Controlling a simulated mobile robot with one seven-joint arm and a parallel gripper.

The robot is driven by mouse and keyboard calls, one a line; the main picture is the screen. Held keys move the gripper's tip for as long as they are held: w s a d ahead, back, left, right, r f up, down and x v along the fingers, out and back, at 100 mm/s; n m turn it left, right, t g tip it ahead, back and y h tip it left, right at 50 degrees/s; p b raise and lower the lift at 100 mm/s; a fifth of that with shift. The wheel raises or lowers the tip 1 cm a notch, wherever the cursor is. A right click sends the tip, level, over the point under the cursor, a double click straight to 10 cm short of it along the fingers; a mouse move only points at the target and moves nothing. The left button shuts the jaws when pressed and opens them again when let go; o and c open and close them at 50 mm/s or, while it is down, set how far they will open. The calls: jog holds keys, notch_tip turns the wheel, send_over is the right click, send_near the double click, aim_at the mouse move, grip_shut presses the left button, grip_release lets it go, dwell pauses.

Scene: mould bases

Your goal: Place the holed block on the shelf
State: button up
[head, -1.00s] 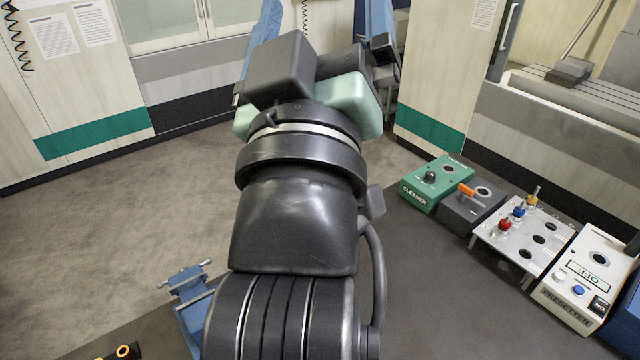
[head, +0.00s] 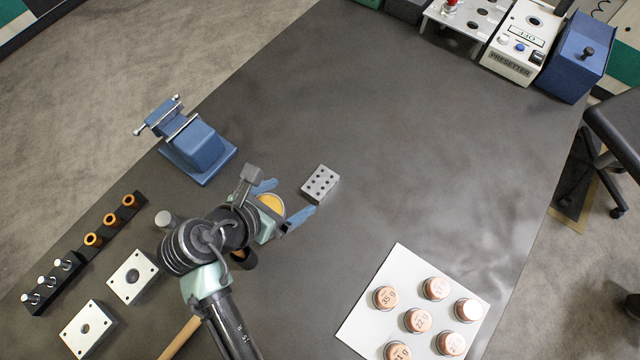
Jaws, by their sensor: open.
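The holed block (head: 321,184), a small light-grey block with several dark holes in its top, lies on the dark tabletop near the middle of the head view. My gripper (head: 284,203) is open, its two blue fingers apart and pointing right towards the block. The block lies just beyond the fingertips, and nothing shows between them. From this angle I cannot tell the gripper's height above the table. I cannot make out a shelf in this view.
A blue vise (head: 197,150) stands left of the block. Two plates with holes (head: 132,277) (head: 88,329) lie at lower left beside black racks (head: 52,284). A white board (head: 362,318) holds several copper-coloured discs. Devices, including a presetter (head: 515,45), line the far edge.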

send_near(320, 182)
jog(key=x, duration=0.3)
jog(key=shift+w+f, duration=0.2)
jog(key=shift+f, duration=0.05)
jog(key=shift+p+x, duration=0.3)
jog(key=shift+x, duration=2.25)
jog(key=shift+s+d, duration=0.1)
jog(key=shift+s, duration=0.05)
grip_shut()
